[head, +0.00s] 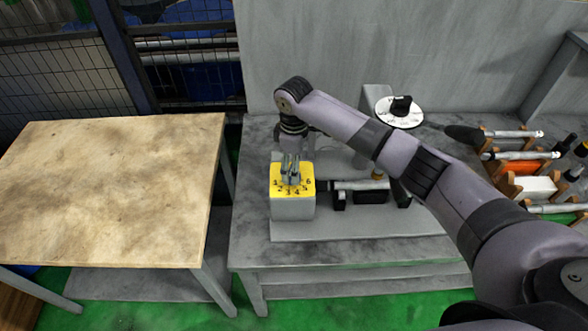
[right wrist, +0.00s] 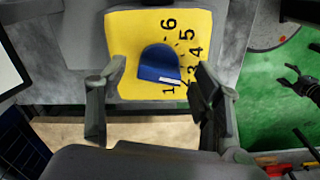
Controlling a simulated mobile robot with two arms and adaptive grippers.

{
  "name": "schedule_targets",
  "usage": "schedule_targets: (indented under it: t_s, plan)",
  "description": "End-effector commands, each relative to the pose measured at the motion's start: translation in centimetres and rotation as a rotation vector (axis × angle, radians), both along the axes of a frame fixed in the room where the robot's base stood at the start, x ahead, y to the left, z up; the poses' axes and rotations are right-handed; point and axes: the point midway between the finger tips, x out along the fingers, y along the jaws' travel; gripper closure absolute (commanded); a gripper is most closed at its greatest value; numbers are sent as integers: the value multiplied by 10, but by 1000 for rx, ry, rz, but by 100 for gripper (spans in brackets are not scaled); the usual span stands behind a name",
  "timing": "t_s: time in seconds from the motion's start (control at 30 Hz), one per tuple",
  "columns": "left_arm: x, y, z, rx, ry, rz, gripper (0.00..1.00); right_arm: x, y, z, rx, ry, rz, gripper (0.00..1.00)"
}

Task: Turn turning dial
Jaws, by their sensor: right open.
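The turning dial is a blue knob (right wrist: 160,64) with a white mark, on a yellow face (right wrist: 128,30) numbered 1 to 6. Its white mark points toward the low numbers, near 1 and 2. In the head view the yellow face (head: 278,188) tops a grey box at the left of the grinder, and my gripper hides most of the knob. My right gripper (head: 290,172) points down over this face. In the right wrist view its open fingers (right wrist: 165,88) stand on either side of the knob; I cannot tell if they touch it. My left gripper does not show in the head view.
A grinder body with a silver shaft (head: 360,185) lies right of the box. A white disc with a black knob (head: 400,108) stands behind my arm. Racked tools (head: 515,155) fill the right. A bare wooden table (head: 110,185) stands left. A dark claw-like shape shows in the wrist view (right wrist: 300,82).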

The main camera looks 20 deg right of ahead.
Motion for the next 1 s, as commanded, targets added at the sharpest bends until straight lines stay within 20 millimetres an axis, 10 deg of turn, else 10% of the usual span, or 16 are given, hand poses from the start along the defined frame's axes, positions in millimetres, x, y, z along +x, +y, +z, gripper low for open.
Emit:
schedule_targets:
  t_s: [0.43,1.0]
  plan:
    - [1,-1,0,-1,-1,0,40,1,0,86,1,-3,0,40]
    - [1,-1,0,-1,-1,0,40,0,0,96,0,-1,0,40]
